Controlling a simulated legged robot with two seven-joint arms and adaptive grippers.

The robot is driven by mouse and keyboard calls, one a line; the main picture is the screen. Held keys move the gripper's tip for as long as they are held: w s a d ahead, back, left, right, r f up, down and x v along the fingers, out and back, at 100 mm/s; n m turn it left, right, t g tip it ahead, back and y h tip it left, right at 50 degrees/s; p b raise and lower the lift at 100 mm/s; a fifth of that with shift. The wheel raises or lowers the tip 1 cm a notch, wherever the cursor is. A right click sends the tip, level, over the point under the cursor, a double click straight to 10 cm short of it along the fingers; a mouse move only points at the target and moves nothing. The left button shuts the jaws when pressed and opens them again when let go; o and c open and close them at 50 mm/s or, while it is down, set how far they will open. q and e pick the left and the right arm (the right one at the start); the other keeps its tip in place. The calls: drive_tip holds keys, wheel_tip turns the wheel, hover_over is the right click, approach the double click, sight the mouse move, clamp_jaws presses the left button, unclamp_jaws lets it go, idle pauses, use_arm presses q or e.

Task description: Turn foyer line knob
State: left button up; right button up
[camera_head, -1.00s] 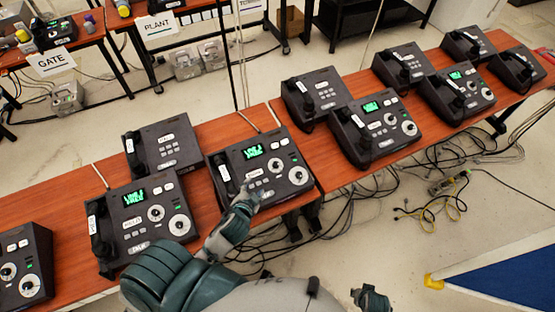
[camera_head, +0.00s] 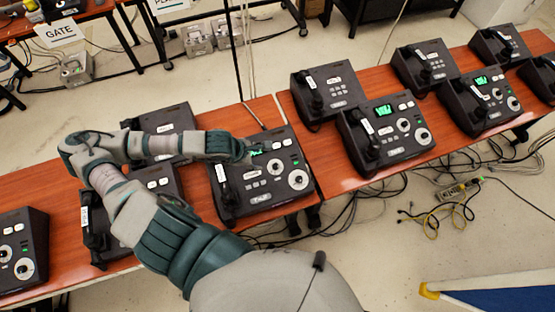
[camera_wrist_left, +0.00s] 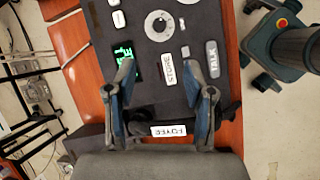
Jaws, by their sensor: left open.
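The foyer phone is a dark desk unit (camera_head: 255,205) in the middle of the head view, with a green screen, label plates and two round white-faced knobs. Its upper knob (camera_head: 275,167) and lower knob (camera_head: 298,180) are both uncovered. In the wrist view the handset label (camera_wrist_left: 170,130) reads FOYER, and one knob (camera_wrist_left: 160,25) shows near the top edge. My left gripper (camera_head: 246,151) hangs over the screen side of this phone. In the wrist view its fingers (camera_wrist_left: 168,78) are spread and empty, apart from the knob. My right gripper is not in view.
A similar phone (camera_head: 160,183) on the left is partly covered by my left arm. More phones, such as one (camera_head: 385,140) on the right, line the wooden table (camera_head: 335,180). Cables (camera_head: 370,210) hang below its near edge.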

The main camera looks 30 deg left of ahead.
sight(276, 166)
use_arm(q)
drive_tip(key=p+x, duration=0.1)
drive_tip(key=x, duration=1.5)
drive_tip(key=shift+p, duration=0.4)
drive_tip(key=shift+w+a+f, duration=0.1)
drive_tip(key=shift+w+f, duration=0.15)
drive_tip(key=shift+f, duration=0.35)
drive_tip(key=shift+d, duration=0.25)
clamp_jaws()
